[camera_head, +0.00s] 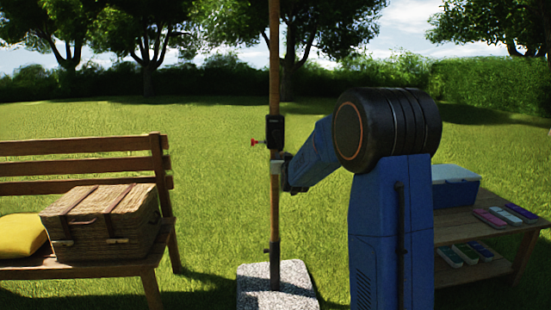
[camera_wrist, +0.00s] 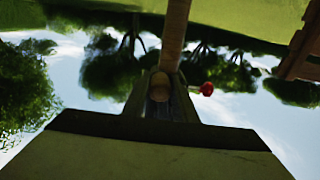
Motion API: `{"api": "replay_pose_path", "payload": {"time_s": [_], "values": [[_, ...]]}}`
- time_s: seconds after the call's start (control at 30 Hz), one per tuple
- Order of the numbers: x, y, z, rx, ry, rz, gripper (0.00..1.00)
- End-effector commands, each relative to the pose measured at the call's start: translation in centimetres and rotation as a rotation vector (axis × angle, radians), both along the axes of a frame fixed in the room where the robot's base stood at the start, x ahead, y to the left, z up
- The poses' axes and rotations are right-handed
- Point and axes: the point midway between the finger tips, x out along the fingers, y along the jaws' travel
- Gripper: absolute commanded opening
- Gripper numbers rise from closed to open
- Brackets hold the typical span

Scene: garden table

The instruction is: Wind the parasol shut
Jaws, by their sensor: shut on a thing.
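The parasol's wooden pole (camera_head: 274,60) stands upright in a stone base (camera_head: 250,285). A black crank housing (camera_head: 275,131) is on the pole, with a small red knob (camera_head: 255,142) at its left. In the wrist view the pole (camera_wrist: 174,35) comes down from the top and the red knob (camera_wrist: 207,88) is just right of the fingers. My gripper (camera_head: 280,168) is at the pole just below the housing. The canopy is out of view.
A wooden bench (camera_head: 85,145) at left carries a wicker hamper (camera_head: 100,225) and a yellow cushion (camera_head: 20,235). At right, a wooden table (camera_head: 475,225) holds a blue cooler (camera_head: 455,188) and several small coloured items. Open lawn lies behind the pole.

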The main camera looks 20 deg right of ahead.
Motion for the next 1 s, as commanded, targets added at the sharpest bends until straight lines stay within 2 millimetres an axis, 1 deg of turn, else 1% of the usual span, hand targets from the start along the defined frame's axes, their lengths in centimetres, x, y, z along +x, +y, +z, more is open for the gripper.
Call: {"api": "replay_pose_path", "payload": {"time_s": [0.03,0.17,0.3,0.43,0.6,0.9,1.0], "values": [[-0.2,-0.7,0.4,-0.003,-0.004,-0.002,0.04],[-0.4,-1.6,0.7,-0.002,-0.005,-0.001,0.04],[-0.8,-3.0,1.6,-0.002,-0.005,-0.002,0.04],[-1.0,-3.7,2.3,-0.003,-0.005,0.000,0.04],[-1.4,-5.0,3.9,-0.003,-0.006,-0.001,0.04],[-1.5,-5.2,4.1,-0.002,-0.003,0.001,0.04],[-1.6,-5.5,4.9,-0.002,-0.004,0.001,0.04]]}}
